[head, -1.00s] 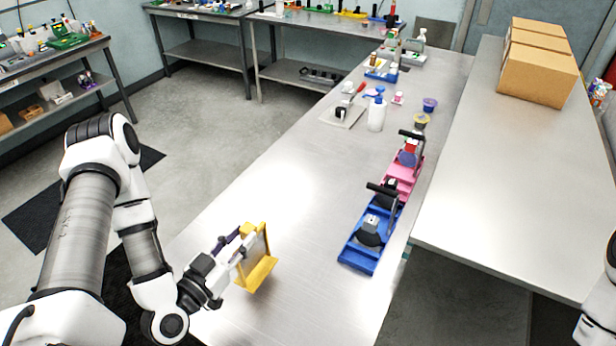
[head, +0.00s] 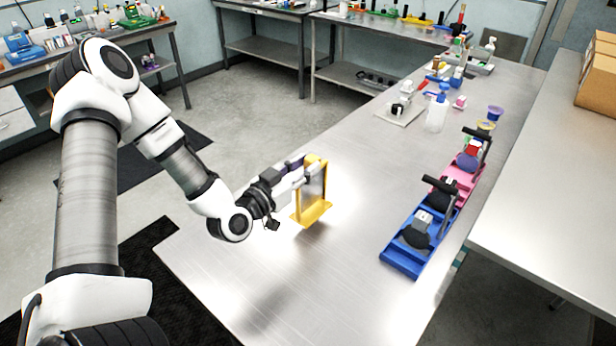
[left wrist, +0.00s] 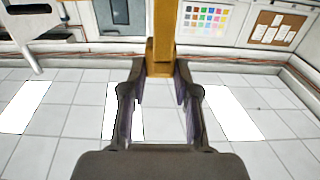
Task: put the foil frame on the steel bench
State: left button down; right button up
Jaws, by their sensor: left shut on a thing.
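The foil frame (head: 325,187) is a yellow upright frame with a grey, shiny panel and a wider yellow foot. My left gripper (head: 303,175) is shut on its upper part, from the left. It stands roughly upright over the steel bench (head: 345,270); a soft shadow lies on the bench lower down, so it looks raised above the top. In the left wrist view, a yellow bar of the frame (left wrist: 161,45) shows between the fingertips of my left gripper (left wrist: 160,75); the rest of it is cut off. My right gripper is not in view.
A blue tray (head: 398,262) and a pink tray (head: 462,182) with dark-handled devices stand along the bench's right side. A white bottle (head: 437,112), small cups and a pale board (head: 399,113) are farther back. The bench's near and middle parts are clear.

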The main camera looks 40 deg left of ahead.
pick_arm(q)
jog(key=w, duration=0.3)
jog(key=shift+a+f, duration=0.15)
jog(key=shift+a, duration=0.15)
notch_tip(320, 180, down, 4)
jog(key=shift+w+a+r+p, duration=0.1)
jog(key=shift+a+r+p, duration=0.05)
jog(key=shift+p, duration=0.3)
jog(key=c, duration=1.3)
grip_release()
jog(key=o, duration=0.5)
jog(key=shift+c, duration=0.2)
